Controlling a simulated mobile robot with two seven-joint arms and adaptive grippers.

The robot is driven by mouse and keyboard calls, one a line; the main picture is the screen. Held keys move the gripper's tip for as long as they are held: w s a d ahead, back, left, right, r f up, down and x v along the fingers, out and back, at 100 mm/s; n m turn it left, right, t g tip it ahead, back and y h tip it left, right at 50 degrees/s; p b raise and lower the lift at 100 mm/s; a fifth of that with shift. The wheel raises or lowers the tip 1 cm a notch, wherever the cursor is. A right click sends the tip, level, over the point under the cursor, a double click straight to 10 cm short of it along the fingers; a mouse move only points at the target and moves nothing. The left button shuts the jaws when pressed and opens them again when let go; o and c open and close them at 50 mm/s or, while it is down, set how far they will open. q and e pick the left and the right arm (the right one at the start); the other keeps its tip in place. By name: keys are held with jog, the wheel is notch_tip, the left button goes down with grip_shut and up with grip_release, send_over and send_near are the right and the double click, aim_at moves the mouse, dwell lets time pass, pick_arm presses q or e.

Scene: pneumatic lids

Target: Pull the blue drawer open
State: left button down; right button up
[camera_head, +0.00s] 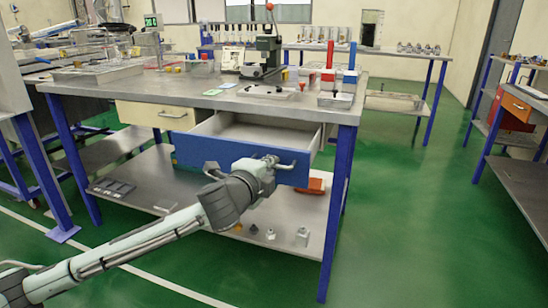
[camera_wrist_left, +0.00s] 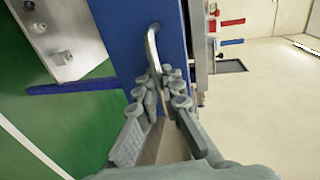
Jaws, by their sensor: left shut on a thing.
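The blue drawer (camera_head: 195,150) under the grey workbench top stands pulled out, and its empty grey inside shows from above. Its metal bar handle is at the right part of the blue front. My left gripper (camera_head: 268,163) reaches the front from below and is shut on the handle. In the left wrist view the fingers (camera_wrist_left: 162,90) close around the handle (camera_wrist_left: 152,45) against the blue drawer front (camera_wrist_left: 125,30). The handle is partly hidden by the fingers. My right gripper is in neither view.
A cream drawer (camera_head: 155,115) beside it is shut. The workbench (camera_head: 120,88) carries a press (camera_head: 265,55), trays and small parts. Its lower shelf (camera_head: 140,180) holds a red-orange box (camera_head: 312,186) and small metal parts. Green floor is clear in front and to the right.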

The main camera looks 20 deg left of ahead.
pick_arm(q)
jog(key=shift+s, duration=0.35)
jog(key=c, duration=1.9)
grip_release()
jog(key=shift+s, duration=0.1)
jog(key=v, duration=1.2)
